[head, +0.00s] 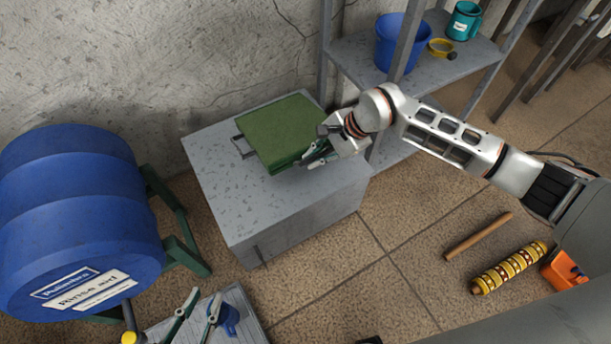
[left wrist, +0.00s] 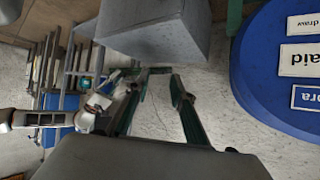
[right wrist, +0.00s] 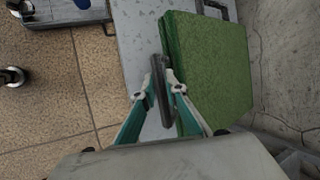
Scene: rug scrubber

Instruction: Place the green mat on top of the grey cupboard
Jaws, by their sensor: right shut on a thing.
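The green mat (head: 285,125), a thick flat slab, is over the top of the grey cupboard (head: 290,212), towards its wall side. It looks level and seems to lie on the top; a small gap underneath cannot be ruled out. A grey handle sticks out at its left end. My right gripper (head: 318,152) is at the mat's right end. In the right wrist view its fingers (right wrist: 161,88) are shut on a dark grey handle bar beside the mat (right wrist: 205,65). My left gripper (head: 203,299) is open and empty, low in front of the cupboard; the left wrist view (left wrist: 155,84) shows its fingers apart.
A blue barrel (head: 75,215) on a green stand is left of the cupboard. A metal shelf (head: 430,75) with a blue bucket (head: 392,48) and teal mug (head: 463,22) stands right. A wooden stick (head: 478,236) and yellow patterned roller (head: 509,268) lie on the floor.

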